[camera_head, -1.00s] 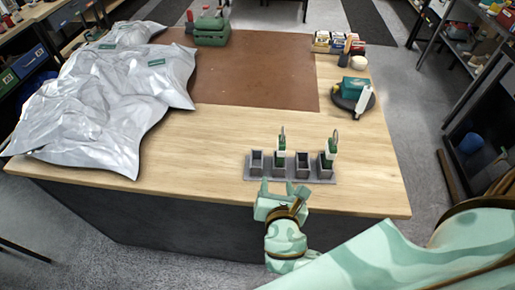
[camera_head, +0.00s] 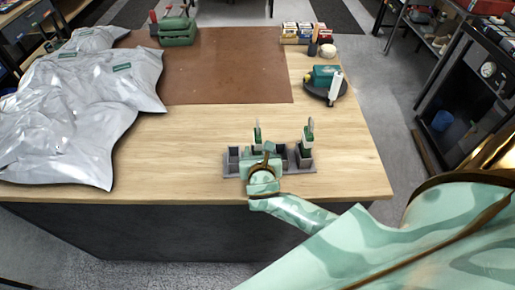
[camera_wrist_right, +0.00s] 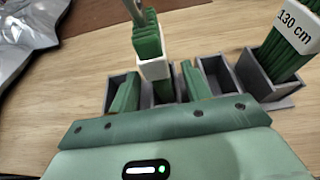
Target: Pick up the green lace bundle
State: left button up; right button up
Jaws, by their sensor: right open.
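A green lace bundle (camera_head: 258,139) with a white band stands upright in a slot of the grey rack (camera_head: 233,165). My right gripper (camera_head: 263,165) is at the rack, in front of this bundle in the head view. In the right wrist view, the open right gripper (camera_wrist_right: 160,90) has one finger on each side of the same bundle (camera_wrist_right: 149,45); I cannot tell whether they touch it. A second green lace bundle (camera_head: 307,143) stands in the rack's right-end slot; its white band reads "130 cm" in the right wrist view (camera_wrist_right: 283,52). My left gripper is out of view.
Silvery bags (camera_head: 75,110) cover the table's left side. A brown mat (camera_head: 225,65) lies at the back. A dark round stand (camera_head: 318,90) with a teal block and white item sits at the right. Small boxes (camera_head: 302,34) stand behind. Wood around the rack is clear.

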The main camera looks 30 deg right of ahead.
jog(key=shift+x, duration=1.2)
jog(key=shift+s, duration=0.15)
grip_shut()
